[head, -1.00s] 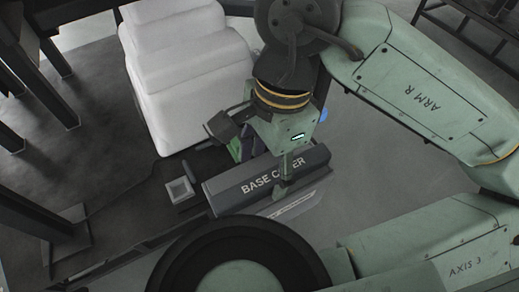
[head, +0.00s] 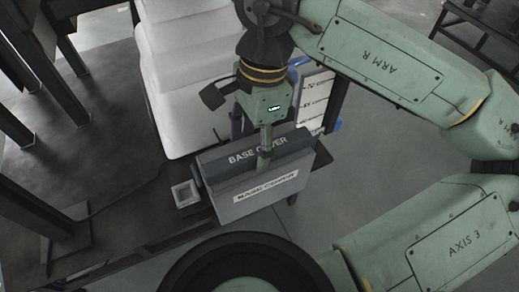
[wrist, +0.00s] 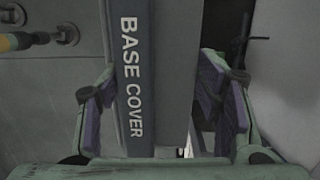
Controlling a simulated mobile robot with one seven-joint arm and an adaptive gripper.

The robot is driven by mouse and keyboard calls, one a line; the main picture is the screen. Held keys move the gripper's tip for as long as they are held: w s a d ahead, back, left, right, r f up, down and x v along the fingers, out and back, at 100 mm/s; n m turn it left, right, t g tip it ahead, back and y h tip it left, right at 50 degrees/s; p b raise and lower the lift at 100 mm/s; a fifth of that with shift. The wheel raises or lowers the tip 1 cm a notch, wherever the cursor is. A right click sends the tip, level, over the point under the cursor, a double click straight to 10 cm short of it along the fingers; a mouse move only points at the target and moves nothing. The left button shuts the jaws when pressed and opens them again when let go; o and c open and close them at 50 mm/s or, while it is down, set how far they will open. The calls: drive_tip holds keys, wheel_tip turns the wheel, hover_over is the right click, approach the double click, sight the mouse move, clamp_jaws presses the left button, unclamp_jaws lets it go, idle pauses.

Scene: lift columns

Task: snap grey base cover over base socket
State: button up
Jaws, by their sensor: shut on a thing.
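The grey base cover (head: 262,178) is a long dark-grey box-like piece with "BASE COVER" on its top edge and a pale label on its front face. My gripper (head: 266,150) is above its middle and shut on it, with one finger down its front. In the wrist view my gripper (wrist: 158,85) straddles the base cover (wrist: 138,75), a finger on either side. A small pale square block with a recess (head: 186,194) stands on the dark table left of the cover; I cannot tell if it is the base socket. The cover's underside is hidden.
Dark posts (head: 25,90) line the left.

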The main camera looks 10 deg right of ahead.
drive_tip(key=w+a+f+b, duration=0.1)
drive_tip(key=w+a+f, duration=0.1)
drive_tip(key=w, duration=0.8)
drive_tip(key=shift+w+a+f, duration=0.15)
drive_tip(key=shift+w+a, duration=0.05)
drive_tip(key=shift+a, duration=0.5)
drive_tip(key=shift+f+b, duration=0.5)
drive_tip(key=shift+f, duration=0.05)
idle(1.4)
drive_tip(key=o, duration=2)
drive_tip(key=shift+o, duration=0.2)
drive_tip(key=shift+w+r, duration=0.1)
drive_tip(key=shift+r, duration=0.1)
drive_tip(key=shift+c, duration=0.2)
